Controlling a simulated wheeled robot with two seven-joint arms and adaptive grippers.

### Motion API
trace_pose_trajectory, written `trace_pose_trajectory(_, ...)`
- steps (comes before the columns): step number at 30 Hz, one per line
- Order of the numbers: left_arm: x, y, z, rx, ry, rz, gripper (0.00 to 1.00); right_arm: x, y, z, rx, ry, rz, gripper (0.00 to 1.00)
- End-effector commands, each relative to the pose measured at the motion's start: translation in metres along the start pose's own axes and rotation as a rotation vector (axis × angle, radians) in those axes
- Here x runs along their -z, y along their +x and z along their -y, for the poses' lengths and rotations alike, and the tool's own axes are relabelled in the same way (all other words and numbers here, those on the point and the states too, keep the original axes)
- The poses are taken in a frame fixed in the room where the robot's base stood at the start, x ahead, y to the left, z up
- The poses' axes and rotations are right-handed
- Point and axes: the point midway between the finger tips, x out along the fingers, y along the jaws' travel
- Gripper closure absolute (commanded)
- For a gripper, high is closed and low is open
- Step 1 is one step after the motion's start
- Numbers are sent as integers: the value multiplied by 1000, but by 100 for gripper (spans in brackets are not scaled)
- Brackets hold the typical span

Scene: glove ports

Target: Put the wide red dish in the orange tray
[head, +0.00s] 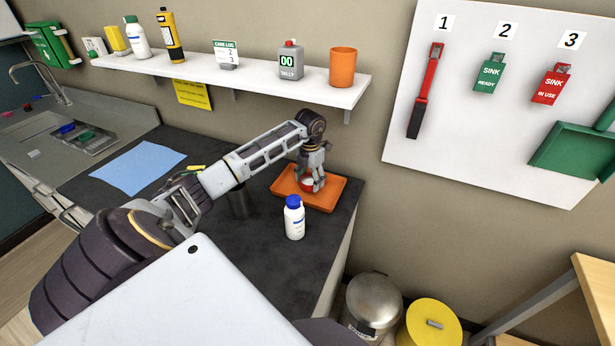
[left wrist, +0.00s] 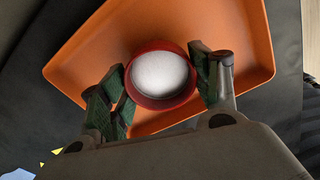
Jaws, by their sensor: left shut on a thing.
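The wide red dish (left wrist: 160,101), white inside, is between the fingers of my left gripper (left wrist: 163,88) in the left wrist view. In the head view the dish (head: 307,186) shows as a small red and white patch under my left gripper (head: 312,184). My left gripper is shut on the dish, with a finger at each side of it. The orange tray (left wrist: 95,50) lies below the dish, which is over its inside. It also shows in the head view (head: 331,200) on the dark counter. I cannot tell whether the dish touches the tray floor. My right gripper is not in view.
A white bottle with a blue cap (head: 294,220) stands just in front of the tray. A dark grey cylinder (head: 241,203) stands left of it, partly behind my arm. A blue cloth (head: 138,166) lies farther left. A shelf (head: 240,79) hangs above the counter.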

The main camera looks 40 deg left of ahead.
Motion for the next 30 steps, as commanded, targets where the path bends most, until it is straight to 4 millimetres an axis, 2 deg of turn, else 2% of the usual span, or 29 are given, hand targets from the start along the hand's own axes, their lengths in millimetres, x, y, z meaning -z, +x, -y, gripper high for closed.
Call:
trace_pose_trajectory(3,0,13,7,2,2,-1,56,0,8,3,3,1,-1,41)
trace_pose_trajectory(10,-1,18,11,-1,2,1,56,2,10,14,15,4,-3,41)
trace_pose_trajectory(21,-1,20,11,-1,2,0,56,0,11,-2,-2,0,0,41)
trace_pose_trajectory(22,-1,20,11,-1,2,0,36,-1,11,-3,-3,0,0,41)
trace_pose_trajectory(24,-1,20,11,-1,2,0,27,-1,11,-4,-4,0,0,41)
trace_pose_trajectory(27,-1,20,11,0,2,0,16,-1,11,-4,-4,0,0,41)
trace_pose_trajectory(30,-1,20,11,0,2,0,16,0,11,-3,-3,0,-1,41)
